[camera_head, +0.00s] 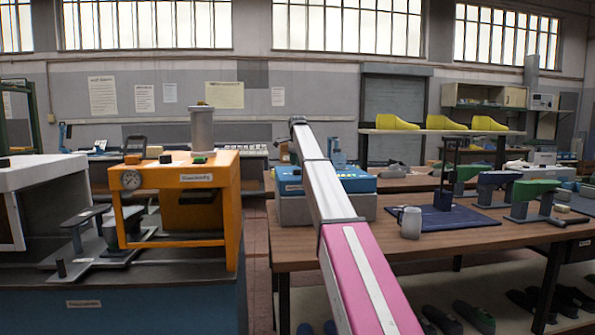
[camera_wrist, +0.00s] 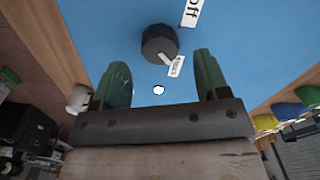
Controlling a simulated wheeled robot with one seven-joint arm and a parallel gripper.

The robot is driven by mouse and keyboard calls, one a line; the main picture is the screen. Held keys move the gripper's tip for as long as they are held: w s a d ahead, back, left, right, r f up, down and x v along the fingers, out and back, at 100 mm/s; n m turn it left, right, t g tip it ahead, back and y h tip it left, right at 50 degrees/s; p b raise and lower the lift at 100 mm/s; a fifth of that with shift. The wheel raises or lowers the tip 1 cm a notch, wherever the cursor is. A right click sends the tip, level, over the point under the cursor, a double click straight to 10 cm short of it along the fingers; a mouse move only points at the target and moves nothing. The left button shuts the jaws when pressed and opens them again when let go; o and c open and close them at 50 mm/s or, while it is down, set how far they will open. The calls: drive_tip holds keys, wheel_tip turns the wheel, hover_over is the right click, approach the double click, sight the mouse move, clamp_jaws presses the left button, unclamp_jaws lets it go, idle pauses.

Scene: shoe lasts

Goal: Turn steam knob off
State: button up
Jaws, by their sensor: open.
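The steam knob (camera_wrist: 159,43) is a dark round knob on a blue panel (camera_wrist: 100,25) in the wrist view. Its white pointer is directed down-right at a small white label (camera_wrist: 176,66) that seems to read "steam". A white "off" label (camera_wrist: 193,11) lies up-right of the knob. My gripper (camera_wrist: 160,64) has two green fingers, spread apart and empty. The knob shows just beyond the fingertips, between their lines, with no visible contact. In the head view the blue box (camera_head: 292,208) stands behind my arm, which hides part of it; the knob cannot be made out there.
In the head view, a grey mug (camera_head: 410,222) and a dark blue mat (camera_head: 440,222) are on the wooden table (camera_head: 480,250) right of my arm. An orange machine (camera_head: 228,200) stands left. Yellow shoe lasts (camera_head: 440,122) line a shelf behind.

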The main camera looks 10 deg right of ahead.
sight(297, 172)
drive_tip(key=shift+f, duration=1.8)
drive_tip(key=c, duration=0.9)
